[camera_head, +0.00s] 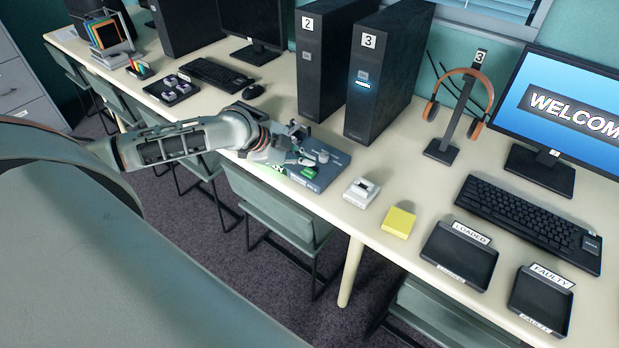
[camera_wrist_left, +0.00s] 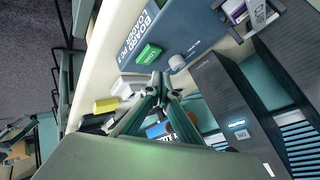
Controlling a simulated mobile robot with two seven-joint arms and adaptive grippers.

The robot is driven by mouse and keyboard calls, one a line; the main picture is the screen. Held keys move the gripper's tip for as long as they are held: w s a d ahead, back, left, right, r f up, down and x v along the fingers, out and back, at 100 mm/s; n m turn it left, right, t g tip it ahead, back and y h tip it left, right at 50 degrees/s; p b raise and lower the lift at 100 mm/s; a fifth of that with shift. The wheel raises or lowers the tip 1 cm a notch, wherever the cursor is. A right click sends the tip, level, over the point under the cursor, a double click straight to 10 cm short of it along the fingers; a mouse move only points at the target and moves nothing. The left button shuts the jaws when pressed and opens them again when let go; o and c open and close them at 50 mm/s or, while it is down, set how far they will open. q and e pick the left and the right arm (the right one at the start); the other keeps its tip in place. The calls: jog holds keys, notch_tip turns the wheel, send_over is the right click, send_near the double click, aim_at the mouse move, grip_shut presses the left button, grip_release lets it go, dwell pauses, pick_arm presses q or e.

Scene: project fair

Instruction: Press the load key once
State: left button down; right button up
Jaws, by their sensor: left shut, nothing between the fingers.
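The board loader (camera_head: 334,165) is a dark blue-grey box on the desk in front of the two PC towers. Its green key (camera_head: 310,173) is on top near the front edge, beside a round grey knob (camera_head: 323,157). The wrist view shows the loader (camera_wrist_left: 190,25), lettered "BOARD LOADER PC3", with the green key (camera_wrist_left: 149,53) and the knob (camera_wrist_left: 177,62). My left gripper (camera_head: 304,160) is shut and empty over the loader, close to the key. In the wrist view its fingertips (camera_wrist_left: 161,80) appear just beside the key; I cannot tell any contact. My right gripper is not in view.
Tower 2 (camera_head: 321,60) and tower 3 (camera_head: 378,80) stand behind the loader. To its right are a small white device (camera_head: 361,192), a yellow block (camera_head: 398,222), the loaded tray (camera_head: 459,255) and the faulty tray (camera_head: 541,300). A headphone stand (camera_head: 450,125) stands behind them.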

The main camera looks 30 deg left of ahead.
pick_arm(q)
jog(key=shift+f, duration=0.7)
dwell(0.6)
jog(key=shift+f, duration=0.1)
jog(key=shift+f, duration=0.3)
dwell(0.3)
jog(key=shift+f, duration=0.45)
dwell(0.5)
dwell(0.4)
jog(key=shift+r+p, duration=0.7)
jog(key=shift+r, duration=0.2)
